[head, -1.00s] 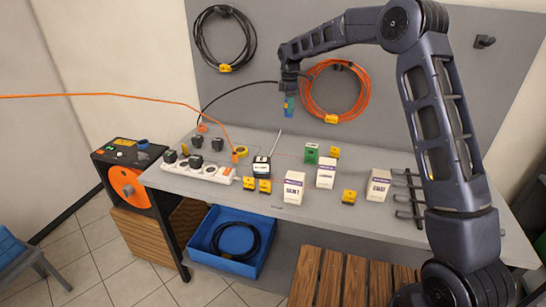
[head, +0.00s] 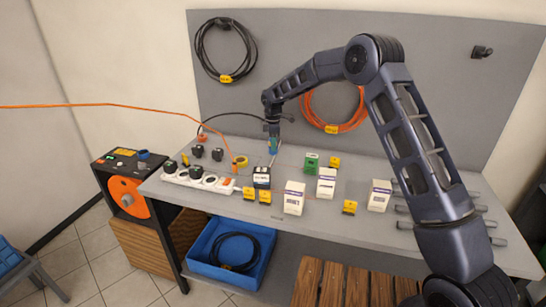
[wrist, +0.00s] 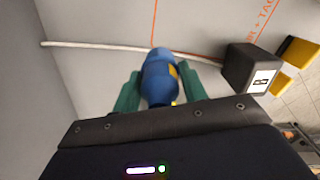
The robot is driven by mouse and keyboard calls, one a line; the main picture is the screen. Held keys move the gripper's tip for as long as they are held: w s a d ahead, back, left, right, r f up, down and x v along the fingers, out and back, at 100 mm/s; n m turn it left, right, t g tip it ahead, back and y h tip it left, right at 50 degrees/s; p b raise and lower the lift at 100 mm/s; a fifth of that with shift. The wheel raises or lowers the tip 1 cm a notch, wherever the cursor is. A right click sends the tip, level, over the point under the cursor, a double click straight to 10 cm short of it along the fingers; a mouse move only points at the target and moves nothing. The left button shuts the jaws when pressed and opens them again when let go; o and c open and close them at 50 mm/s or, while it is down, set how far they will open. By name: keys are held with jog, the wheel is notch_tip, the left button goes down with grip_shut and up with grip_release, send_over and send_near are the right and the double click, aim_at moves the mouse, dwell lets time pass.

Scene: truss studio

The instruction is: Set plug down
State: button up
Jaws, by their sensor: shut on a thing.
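My gripper (head: 273,138) is shut on a blue plug (head: 273,147) and holds it pointing down over the back part of the grey workbench (head: 330,215). In the wrist view the plug (wrist: 158,76), with a yellow mark on its side, sits between the two green fingers. A black cable (head: 228,114) arcs from near the gripper to the left and down to the bench. The plug's lower end is close to the bench top; I cannot tell whether it touches.
A thin pale rod (wrist: 110,45) lies just beyond the plug. A black box-shaped device (head: 262,177) stands nearby, with a white power strip (head: 200,180) to its left. White boxes (head: 294,198) and a green block (head: 311,162) stand to the right.

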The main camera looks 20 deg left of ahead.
jog(key=shift+f, duration=3.45)
jog(key=shift+f, duration=0.1)
jog(key=o, duration=1)
jog(key=shift+o, duration=0.2)
notch_tip(320, 180, up, 12)
jog(key=shift+r, duration=0.1)
jog(key=shift+d+r, duration=0.1)
